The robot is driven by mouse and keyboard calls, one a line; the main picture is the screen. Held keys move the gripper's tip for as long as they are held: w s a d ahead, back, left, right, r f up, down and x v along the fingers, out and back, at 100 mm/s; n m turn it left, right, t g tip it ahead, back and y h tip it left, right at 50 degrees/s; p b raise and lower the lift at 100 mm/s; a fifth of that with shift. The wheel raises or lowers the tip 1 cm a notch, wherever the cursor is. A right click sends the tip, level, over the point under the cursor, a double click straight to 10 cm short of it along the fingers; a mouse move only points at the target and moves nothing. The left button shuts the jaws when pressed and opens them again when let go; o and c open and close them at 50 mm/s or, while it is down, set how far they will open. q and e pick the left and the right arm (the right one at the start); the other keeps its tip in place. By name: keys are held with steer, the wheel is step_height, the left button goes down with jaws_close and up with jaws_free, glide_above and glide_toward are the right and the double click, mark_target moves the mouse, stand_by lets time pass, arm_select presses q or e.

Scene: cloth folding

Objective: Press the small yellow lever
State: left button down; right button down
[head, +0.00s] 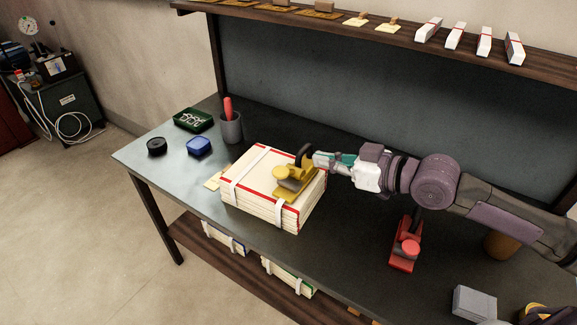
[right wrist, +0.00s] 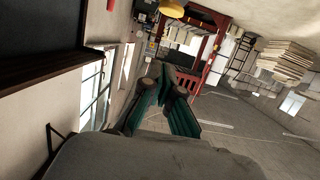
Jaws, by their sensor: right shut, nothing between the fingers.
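A yellow tool (head: 291,186) with a round yellow knob and a dark upright handle sits on top of a strapped stack of cream sheets (head: 257,188). Its lever is too small to tell apart clearly. My right gripper (head: 312,158) reaches in from the right, level, with its tips at the dark handle at the back of the tool. Whether they touch it I cannot tell. In the right wrist view the green-sided fingers of this gripper (right wrist: 167,78) are together and empty, and a bit of yellow (right wrist: 172,8) shows at the top edge. My left gripper is out of view.
A red tool (head: 405,250) stands on the dark table (head: 340,255) below my right arm. A grey cup (head: 231,128), green tray (head: 193,119), blue box (head: 199,146) and black roll (head: 157,146) are at the left. Grey blocks (head: 474,303) lie at lower right.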

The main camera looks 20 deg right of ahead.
steer(key=p, duration=0.3)
glide_above(277, 175)
steer(key=d, duration=0.2)
steer(key=shift+s+f, duration=0.15)
steer(key=shift+f, duration=0.75)
steer(key=f, duration=0.3)
steer(key=shift+s+d, duration=0.1)
steer(key=shift+d, duration=0.1)
steer(key=shift+f, duration=0.7)
steer(key=shift+s+a+f+n, duration=0.2)
steer(key=shift+s+f+n, duration=0.05)
steer(key=shift+n, duration=0.15)
steer(key=shift+s+a+f+n+h+p, duration=0.4)
steer(key=shift+a+f+n+p, duration=0.1)
steer(key=shift+f+n, duration=0.15)
steer(key=n, duration=0.1)
steer(key=f+t, duration=0.1)
steer(key=f+n, duration=0.1)
steer(key=shift+s+a+f+n+h, duration=0.2)
steer(key=shift+s+a+n+h, duration=0.05)
steer(key=shift+a+n+h, duration=0.1)
steer(key=shift+r, duration=0.1)
